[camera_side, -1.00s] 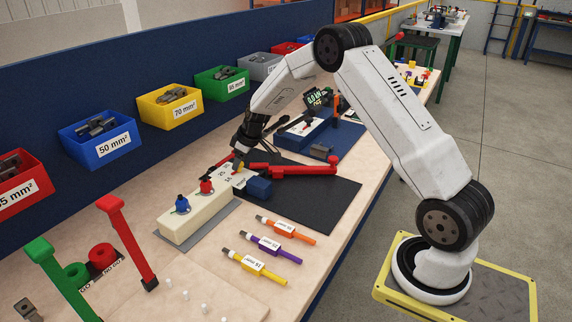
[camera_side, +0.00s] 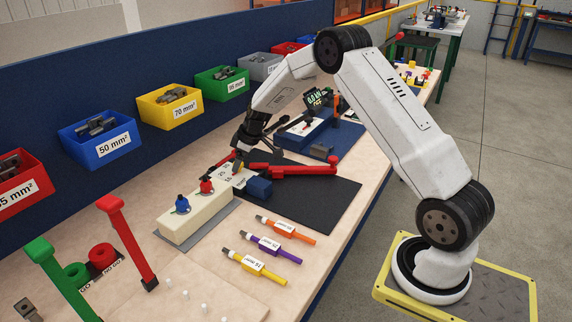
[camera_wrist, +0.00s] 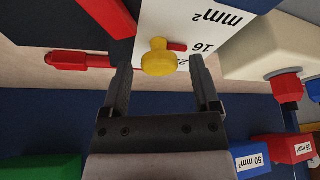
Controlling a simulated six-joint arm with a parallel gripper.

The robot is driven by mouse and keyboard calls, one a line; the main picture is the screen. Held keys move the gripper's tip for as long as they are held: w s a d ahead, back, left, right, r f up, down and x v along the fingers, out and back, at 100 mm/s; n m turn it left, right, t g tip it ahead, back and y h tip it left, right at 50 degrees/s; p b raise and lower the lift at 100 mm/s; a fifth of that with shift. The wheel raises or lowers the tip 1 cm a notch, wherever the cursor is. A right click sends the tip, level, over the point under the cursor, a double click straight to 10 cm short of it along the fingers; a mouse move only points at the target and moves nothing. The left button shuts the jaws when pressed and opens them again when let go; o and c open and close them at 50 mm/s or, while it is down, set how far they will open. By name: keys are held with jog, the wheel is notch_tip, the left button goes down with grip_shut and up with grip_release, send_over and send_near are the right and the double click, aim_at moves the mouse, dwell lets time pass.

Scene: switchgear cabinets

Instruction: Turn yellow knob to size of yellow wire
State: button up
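The yellow knob (camera_wrist: 158,57) stands on a white dial plate (camera_wrist: 205,28) marked 16, mm² and another partly hidden number. A short red pointer shows at the knob's right, near the 16. My gripper (camera_wrist: 161,66) is open, with one finger on each side of the knob and a gap to both. In the side view my gripper (camera_side: 241,153) points down over the knob (camera_side: 238,168), which it partly hides. The yellow wire (camera_side: 255,268) lies on the bench at the front, with a white label that seems to read 16 mm².
Purple (camera_side: 270,247) and orange (camera_side: 286,229) wires lie beside the yellow one. A cream block (camera_side: 197,218) with blue and red knobs stands left of the dial. Red tool handles (camera_side: 305,169) lie around the dial on a black mat (camera_side: 325,195). Labelled bins line the back.

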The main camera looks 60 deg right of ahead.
dwell(0.4)
jog(key=v, duration=0.7)
jog(key=shift+s+r, duration=0.15)
jog(key=shift+r, duration=0.2)
jog(key=s+a+m+h, duration=0.1)
jog(key=s+a+m, duration=0.1)
jog(key=s+a, duration=0.6)
jog(key=s+a+f+m+g, duration=0.1)
jog(key=s+a+m, duration=0.1)
jog(key=s+a, duration=0.7)
jog(key=s, duration=0.8)
jog(key=shift+m+g+h, duration=0.3)
jog(key=shift+h, duration=0.1)
